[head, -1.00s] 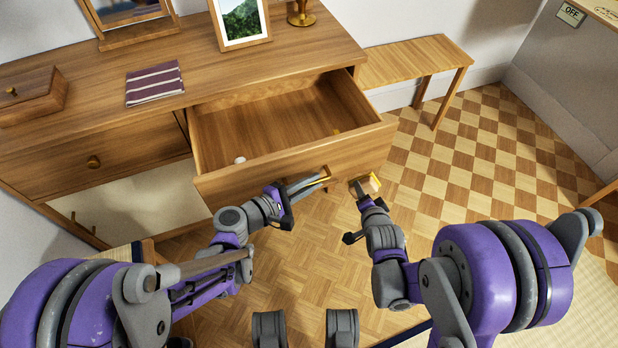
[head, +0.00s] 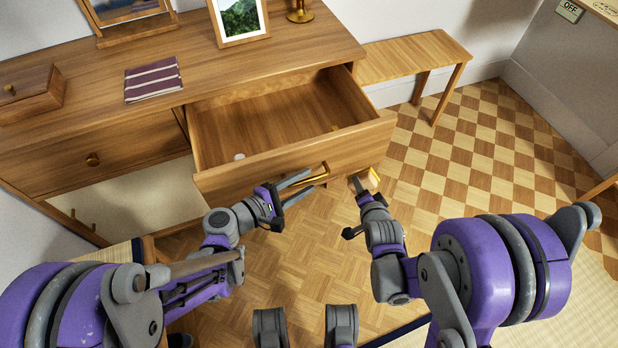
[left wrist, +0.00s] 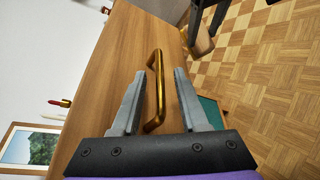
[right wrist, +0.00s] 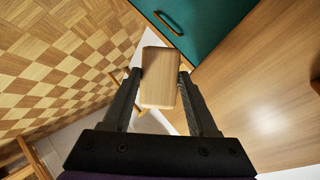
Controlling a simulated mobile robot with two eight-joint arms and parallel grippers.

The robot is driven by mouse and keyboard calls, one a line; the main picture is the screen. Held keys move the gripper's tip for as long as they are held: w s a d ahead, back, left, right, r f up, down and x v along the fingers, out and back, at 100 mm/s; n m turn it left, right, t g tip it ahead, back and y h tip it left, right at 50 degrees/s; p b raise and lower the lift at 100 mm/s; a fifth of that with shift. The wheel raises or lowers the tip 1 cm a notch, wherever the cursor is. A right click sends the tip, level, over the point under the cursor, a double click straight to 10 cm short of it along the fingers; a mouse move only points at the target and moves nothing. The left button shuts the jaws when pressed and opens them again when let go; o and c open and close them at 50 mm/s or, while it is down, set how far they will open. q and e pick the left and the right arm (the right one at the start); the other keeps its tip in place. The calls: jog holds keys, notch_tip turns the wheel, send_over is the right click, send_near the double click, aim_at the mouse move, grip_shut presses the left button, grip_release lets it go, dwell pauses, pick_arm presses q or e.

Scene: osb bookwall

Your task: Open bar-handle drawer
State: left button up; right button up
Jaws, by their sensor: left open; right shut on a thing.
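The wooden drawer (head: 290,160) stands pulled well out of the dresser, its inside visible. Its brass bar handle (head: 314,177) is on the front panel and shows whole in the left wrist view (left wrist: 155,88). My left gripper (head: 312,181) is open, its two fingers spread on either side of the handle in the left wrist view, with gaps between. My right gripper (right wrist: 157,75) is shut on a pale wooden block (right wrist: 160,80), held just off the right end of the drawer front. In the head view that block is partly hidden by the gripper.
A small white round thing (head: 239,157) lies in the drawer. The dresser top (head: 100,125) bears a striped cloth (head: 153,79), a wooden box (head: 30,93) and a picture frame (head: 240,18). A bench (head: 415,60) stands at right. The checkered floor (head: 470,150) is clear.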

pick_arm(q)
jog(key=v, duration=0.5)
jog(key=shift+p, duration=0.35)
jog(key=shift+a, duration=0.1)
jog(key=shift+s, duration=0.15)
